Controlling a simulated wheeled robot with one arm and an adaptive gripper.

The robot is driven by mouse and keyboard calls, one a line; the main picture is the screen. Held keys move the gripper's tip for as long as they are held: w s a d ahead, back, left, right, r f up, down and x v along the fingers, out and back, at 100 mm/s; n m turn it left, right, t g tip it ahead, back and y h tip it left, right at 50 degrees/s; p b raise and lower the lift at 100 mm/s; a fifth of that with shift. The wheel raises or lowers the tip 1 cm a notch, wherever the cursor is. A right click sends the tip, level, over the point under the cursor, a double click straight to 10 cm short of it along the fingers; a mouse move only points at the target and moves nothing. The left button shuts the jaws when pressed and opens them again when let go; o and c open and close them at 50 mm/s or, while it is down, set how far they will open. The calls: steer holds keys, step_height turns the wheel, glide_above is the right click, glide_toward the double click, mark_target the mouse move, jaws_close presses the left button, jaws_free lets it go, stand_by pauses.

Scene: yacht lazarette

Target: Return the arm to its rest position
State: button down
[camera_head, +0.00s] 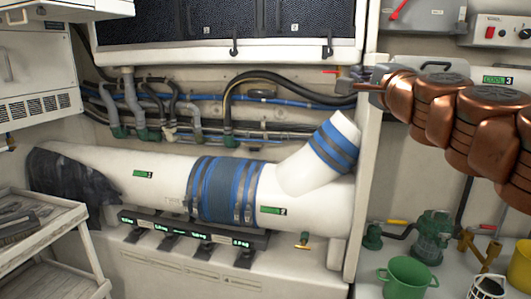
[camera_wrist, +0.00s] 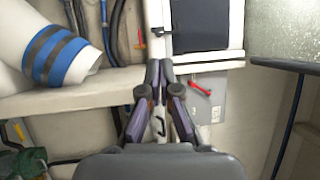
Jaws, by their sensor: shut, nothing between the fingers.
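In the wrist view my gripper (camera_wrist: 159,68) points away from the camera with its two dark fingers together at the tips. Nothing is held between them. In the head view my copper-coloured arm (camera_head: 462,118) reaches in from the right edge, raised above the pump and bucket area. Its end is near the white upright post, and the fingers cannot be clearly made out there. The arm's rest position is not marked by anything in view.
A large white pipe (camera_head: 120,170) with a blue-banded branch (camera_head: 335,143) runs left of the arm. A white post (camera_head: 361,190) stands close to the arm's end. A green bucket (camera_head: 407,277) and green pump (camera_head: 433,232) are below. A grey box (camera_head: 425,17) is above. A shelf cart (camera_head: 45,235) stands left.

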steer(key=s+a+f+n+g+y+p, duration=0.1)
steer(key=s+a+f+n+g+y, duration=0.35)
steer(key=a+f+n, duration=0.6)
steer(key=s+a+f+n+g+p, duration=0.1)
steer(key=s+a+f+g, duration=0.25)
steer(key=f, duration=0.25)
steer(key=s+a+f+n+g+p, duration=0.1)
steer(key=s+a+f+g, duration=0.15)
steer(key=s+f, duration=0.3)
steer(key=s+d+f+n+g+h, duration=0.1)
steer(key=s+d+f+g+h, duration=0.15)
steer(key=s+f, duration=0.4)
steer(key=s+d+f+n+g+h, duration=0.2)
steer(key=s+d+f+g, duration=0.2)
steer(key=s+f, duration=0.3)
steer(key=s+d+f+g+h+p, duration=0.1)
steer(key=s+d+f+g, duration=0.1)
steer(key=s+d+f, duration=0.1)
steer(key=s+d+f+g+h, duration=0.2)
steer(key=s+d, duration=0.3)
steer(key=s, duration=0.3)
steer(key=shift+s+d+f+p, duration=0.2)
steer(key=shift+d+f+p, duration=0.15)
steer(key=shift+f+p, duration=0.1)
